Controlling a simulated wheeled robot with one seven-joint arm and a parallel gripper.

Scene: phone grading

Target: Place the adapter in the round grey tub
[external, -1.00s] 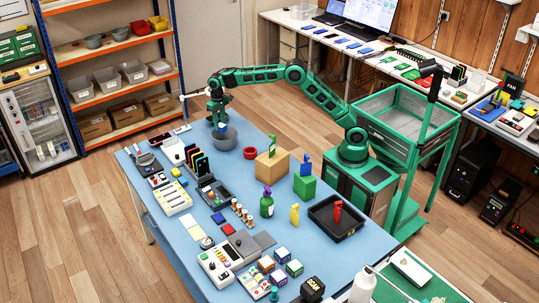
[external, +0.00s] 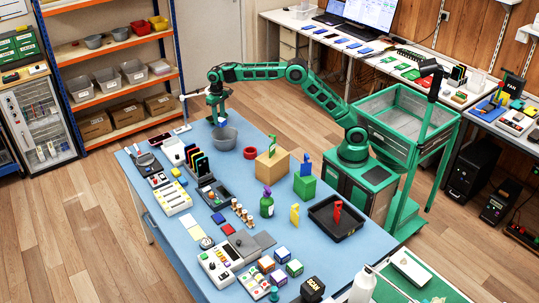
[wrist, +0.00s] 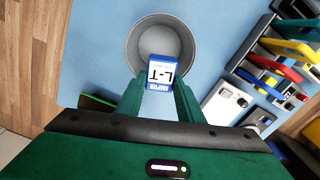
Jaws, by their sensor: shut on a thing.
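The adapter (wrist: 160,74) is a small blue block with a white label reading "ADAPTER L-T". My gripper (wrist: 160,90) is shut on it in the wrist view, with a green finger on each side. In the external view my gripper (external: 220,114) hangs over the far end of the blue table, with the adapter (external: 222,122) at its tips. The round grey tub (external: 224,138) stands on the table just below. In the wrist view the tub (wrist: 133,42) lies beyond the adapter, which overlaps its near rim. The tub's visible inside looks empty.
A rack of coloured phones (external: 198,160) and a white box (external: 173,150) stand to the left. Blue table surface is bare around the tub.

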